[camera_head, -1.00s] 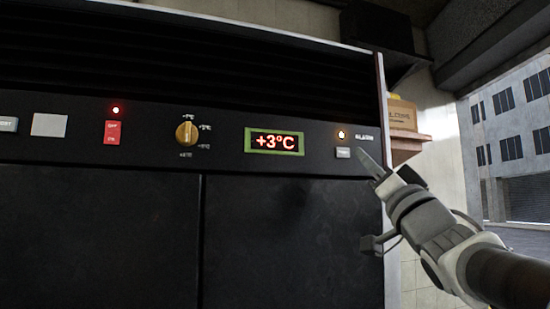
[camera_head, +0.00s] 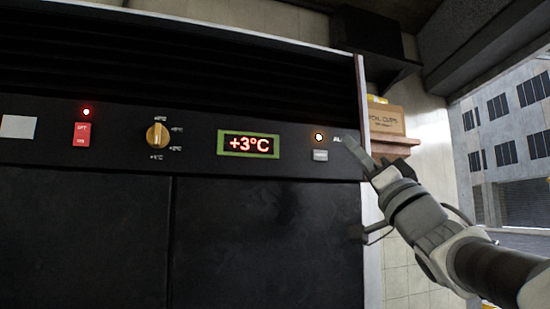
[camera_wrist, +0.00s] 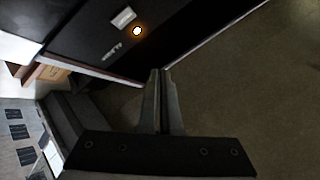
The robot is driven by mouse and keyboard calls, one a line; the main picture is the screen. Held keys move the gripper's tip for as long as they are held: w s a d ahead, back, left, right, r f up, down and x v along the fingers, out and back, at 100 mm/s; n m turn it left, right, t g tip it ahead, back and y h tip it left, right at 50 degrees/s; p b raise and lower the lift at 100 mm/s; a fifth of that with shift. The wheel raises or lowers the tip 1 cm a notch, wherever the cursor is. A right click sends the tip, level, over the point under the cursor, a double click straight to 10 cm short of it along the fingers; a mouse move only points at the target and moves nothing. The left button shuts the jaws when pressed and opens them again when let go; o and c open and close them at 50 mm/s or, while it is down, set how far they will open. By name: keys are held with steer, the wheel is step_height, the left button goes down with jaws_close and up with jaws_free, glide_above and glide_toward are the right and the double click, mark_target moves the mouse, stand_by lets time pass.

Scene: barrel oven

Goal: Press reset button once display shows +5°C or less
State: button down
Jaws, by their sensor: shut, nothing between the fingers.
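The display (camera_head: 249,144) on the black control panel has a green frame and reads +3°C in lit digits. A small light-grey button (camera_head: 320,155), its label too small to read, sits right of the display, below a glowing orange alarm light (camera_head: 319,137). The button also shows in the wrist view (camera_wrist: 123,17), near the alarm light (camera_wrist: 137,31). My gripper (camera_head: 353,143) is shut and empty, its tip right of the button and partly over the alarm lettering. In the wrist view its fingers (camera_wrist: 158,72) are together, apart from the button.
Left on the panel are a brass knob (camera_head: 157,135), a red switch (camera_head: 82,134) with a red light above, and a blank pale plate (camera_head: 18,127).

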mark_target(320, 155)
steer(key=shift+w+a+p, duration=0.4)
steer(key=shift+w, duration=0.95)
steer(key=shift+w+a+p, duration=0.4)
steer(key=shift+w+a, duration=0.05)
steer(key=shift+w, duration=0.85)
steer(key=shift+w+a+p, duration=0.4)
steer(key=shift+w, duration=0.95)
steer(key=shift+w, duration=0.1)
steer(key=shift+w+a, duration=0.15)
steer(key=shift+w, duration=0.15)
steer(key=shift+w+a, duration=0.1)
steer(key=shift+w, duration=0.3)
steer(key=shift+s, duration=0.15)
steer(key=shift+s+f+b, duration=0.1)
steer(key=shift+s+b, duration=0.25)
steer(key=shift+b, duration=0.15)
steer(key=shift+s+d, duration=0.2)
steer(key=shift+s, duration=0.1)
